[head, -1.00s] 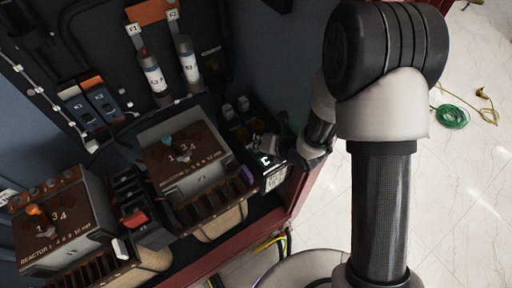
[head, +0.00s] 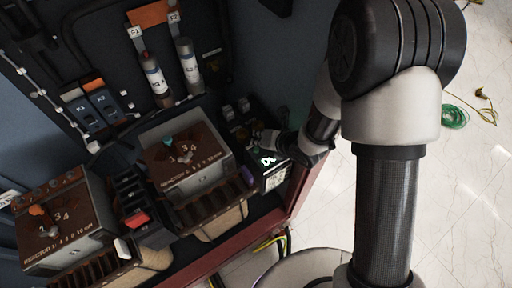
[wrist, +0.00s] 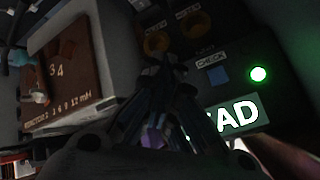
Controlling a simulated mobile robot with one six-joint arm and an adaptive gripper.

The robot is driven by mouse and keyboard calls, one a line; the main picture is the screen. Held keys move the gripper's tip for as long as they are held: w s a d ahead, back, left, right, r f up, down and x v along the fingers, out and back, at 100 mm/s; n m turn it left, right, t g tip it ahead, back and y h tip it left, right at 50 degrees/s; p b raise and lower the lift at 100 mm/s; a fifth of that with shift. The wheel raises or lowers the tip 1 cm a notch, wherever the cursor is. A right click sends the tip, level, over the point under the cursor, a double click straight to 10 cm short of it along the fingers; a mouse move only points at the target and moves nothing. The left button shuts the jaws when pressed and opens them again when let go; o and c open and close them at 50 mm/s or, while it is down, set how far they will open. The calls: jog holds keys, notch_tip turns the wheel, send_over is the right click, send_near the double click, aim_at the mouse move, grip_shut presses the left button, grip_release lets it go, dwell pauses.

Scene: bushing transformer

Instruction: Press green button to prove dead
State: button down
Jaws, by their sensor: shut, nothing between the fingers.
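A round, brightly lit green spot (wrist: 258,73), which looks like the green button or a lamp, is on the dark panel at the right in the wrist view. A lit display (wrist: 238,116) below it reads "AD", its left part hidden behind my gripper. In the head view the display (head: 267,160) glows on the box at the right end of the cabinet. My gripper (wrist: 165,65) is shut and empty in front of this panel, left of the green spot.
A blue square button (wrist: 218,75) under a "CHECK" label lies left of the green spot. Two orange-brown round sockets (wrist: 158,43) are above. A brown-faced reactor box (head: 185,158) stands left of the panel.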

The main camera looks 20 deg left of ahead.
notch_tip(320, 180, up, 4)
jog(key=shift+f+p, duration=0.1)
jog(key=shift+p, duration=0.75)
